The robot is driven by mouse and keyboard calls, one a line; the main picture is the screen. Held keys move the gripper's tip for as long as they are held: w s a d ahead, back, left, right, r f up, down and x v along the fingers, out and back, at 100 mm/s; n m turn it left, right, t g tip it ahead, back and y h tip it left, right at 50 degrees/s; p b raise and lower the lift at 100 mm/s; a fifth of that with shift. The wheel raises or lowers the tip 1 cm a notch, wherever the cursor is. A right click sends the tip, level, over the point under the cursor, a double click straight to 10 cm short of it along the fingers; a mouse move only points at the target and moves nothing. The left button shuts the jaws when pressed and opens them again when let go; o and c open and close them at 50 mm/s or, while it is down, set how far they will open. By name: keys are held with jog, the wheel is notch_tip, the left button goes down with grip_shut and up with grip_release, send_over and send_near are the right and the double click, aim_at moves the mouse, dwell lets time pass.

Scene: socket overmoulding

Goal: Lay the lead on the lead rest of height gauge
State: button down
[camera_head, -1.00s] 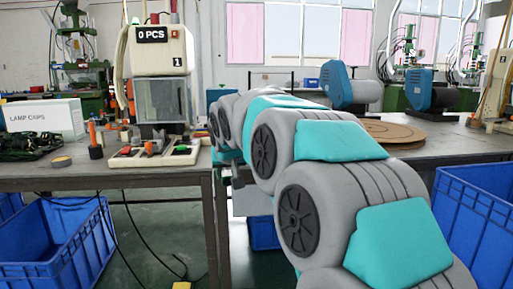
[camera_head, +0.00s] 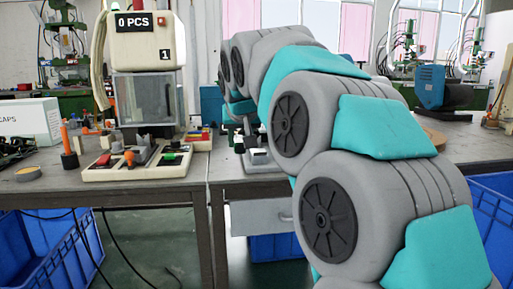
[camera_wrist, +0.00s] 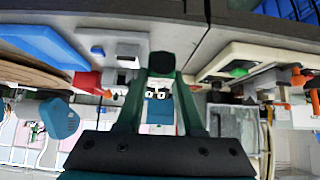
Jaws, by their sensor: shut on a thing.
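In the wrist view my gripper (camera_wrist: 161,66) has its two green fingers drawn together at a dark tip. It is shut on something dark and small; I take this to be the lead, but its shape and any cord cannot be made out. A pale piece with two dark round spots (camera_wrist: 157,94) shows between the fingers; I cannot tell whether it is held or behind. A grey block with small fittings (camera_wrist: 120,52) beside the fingertips may be the height gauge; its lead rest is not distinguishable.
A counter machine marked "0 PCS" (camera_head: 145,45) stands left, behind a cream tray of switches (camera_head: 135,166). Blue crates (camera_head: 45,245) stand below the bench. A red bin (camera_wrist: 86,82) and blue tray (camera_wrist: 48,45) show in the wrist view.

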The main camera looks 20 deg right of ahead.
jog(key=w+d, duration=0.3)
jog(key=w, duration=0.1)
jog(key=w+d+f+p, duration=0.1)
jog(key=w+d, duration=0.6)
jog(key=shift+w+d+f+p, duration=0.25)
jog(key=shift+w+d+p, duration=0.1)
jog(key=shift+w, duration=0.05)
jog(key=shift+f, duration=1.75)
jog(key=shift+f, duration=0.1)
jog(key=c, duration=0.5)
grip_release()
jog(key=shift+c, duration=0.2)
